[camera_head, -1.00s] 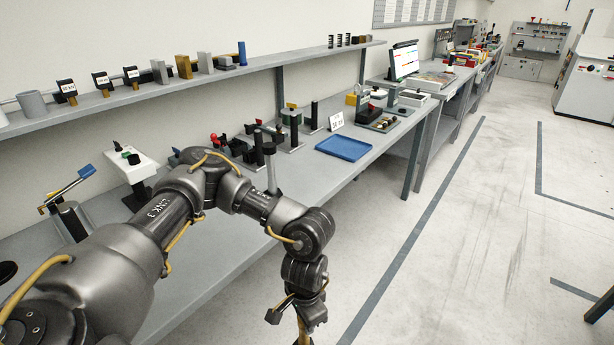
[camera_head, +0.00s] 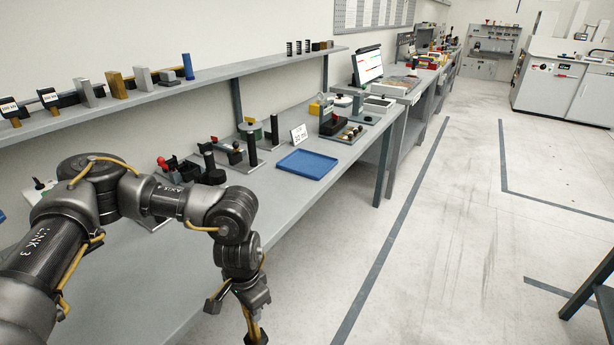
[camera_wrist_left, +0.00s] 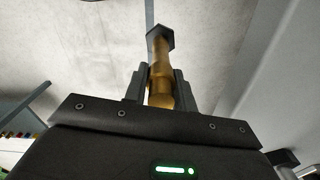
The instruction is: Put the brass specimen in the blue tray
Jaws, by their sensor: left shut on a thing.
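The blue tray (camera_head: 307,164) lies flat and empty on the grey bench, right of centre in the head view. My left gripper (camera_head: 243,312) hangs low in front of the bench edge, below the tray in the picture and well apart from it. It is shut on the brass specimen (camera_wrist_left: 158,72), which stands between the two fingers in the left wrist view and has a dark hexagonal end. In the head view part of the specimen (camera_head: 252,327) shows below the gripper. My right gripper is not in view.
A dark device (camera_head: 331,124) stands beyond the tray. A shelf (camera_head: 205,77) with several blocks runs above the bench.

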